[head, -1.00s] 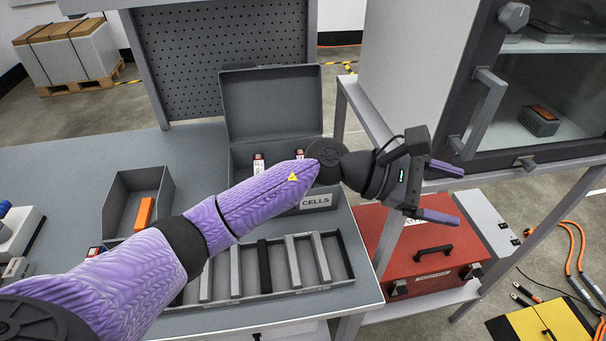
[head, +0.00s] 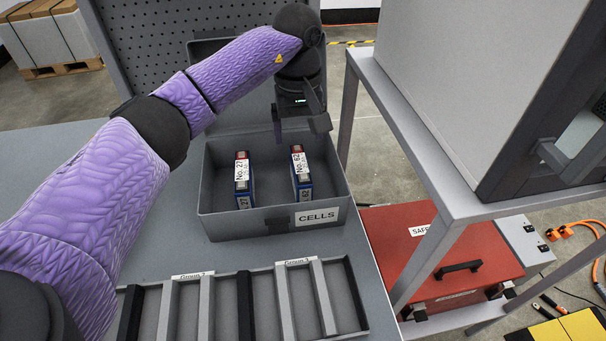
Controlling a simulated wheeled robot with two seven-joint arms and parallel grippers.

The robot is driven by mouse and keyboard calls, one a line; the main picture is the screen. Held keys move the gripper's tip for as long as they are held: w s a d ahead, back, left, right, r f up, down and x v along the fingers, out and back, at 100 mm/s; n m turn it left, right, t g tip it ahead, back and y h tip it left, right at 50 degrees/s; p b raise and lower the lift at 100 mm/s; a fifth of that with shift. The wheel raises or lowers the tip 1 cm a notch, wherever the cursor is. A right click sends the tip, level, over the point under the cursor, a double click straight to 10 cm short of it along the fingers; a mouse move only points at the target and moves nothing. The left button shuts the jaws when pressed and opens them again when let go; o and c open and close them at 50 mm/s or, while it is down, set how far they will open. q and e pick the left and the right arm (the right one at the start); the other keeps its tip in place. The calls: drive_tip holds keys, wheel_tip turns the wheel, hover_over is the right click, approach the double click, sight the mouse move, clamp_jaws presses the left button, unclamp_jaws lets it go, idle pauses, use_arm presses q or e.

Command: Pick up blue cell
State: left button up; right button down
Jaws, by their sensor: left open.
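Two blue cells stand upright in the open grey box labelled CELLS (head: 228,222). The left one is the blue cell No. 27 (head: 244,184); the right one is the blue cell No. 62 (head: 301,178). Both have white labels and some red near the top. My left gripper (head: 299,130) is over the back part of the box, pointing down, open and empty. It appears just behind and above cell No. 62, apart from it. My right gripper is not in view.
A grey rack with slots and dividers (head: 205,308) lies in front of the box. A shelf stand (head: 440,165) carrying a grey cabinet (head: 470,70) stands close on the right. A red case (head: 385,235) sits low beside the table. The perforated panel (head: 150,45) stands behind.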

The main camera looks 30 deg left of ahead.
sight(301, 163)
use_arm(q)
drive_tip(key=shift+w+a+f+b, duration=0.1)
drive_tip(key=shift+w+f+b, duration=0.1)
drive_tip(key=shift+f, duration=0.35)
drive_tip(key=shift+w+a+f+b, duration=0.1)
drive_tip(key=shift+w+f+b, duration=0.05)
drive_tip(key=shift+f, duration=0.35)
drive_tip(key=f+b, duration=0.1)
drive_tip(key=f, duration=0.3)
drive_tip(key=f+b, duration=0.2)
drive_tip(key=f, duration=0.3)
drive_tip(key=shift+s+d, duration=0.2)
drive_tip(key=shift+f, duration=0.15)
drive_tip(key=shift+c, duration=0.4)
drive_tip(key=c, duration=0.7)
clamp_jaws()
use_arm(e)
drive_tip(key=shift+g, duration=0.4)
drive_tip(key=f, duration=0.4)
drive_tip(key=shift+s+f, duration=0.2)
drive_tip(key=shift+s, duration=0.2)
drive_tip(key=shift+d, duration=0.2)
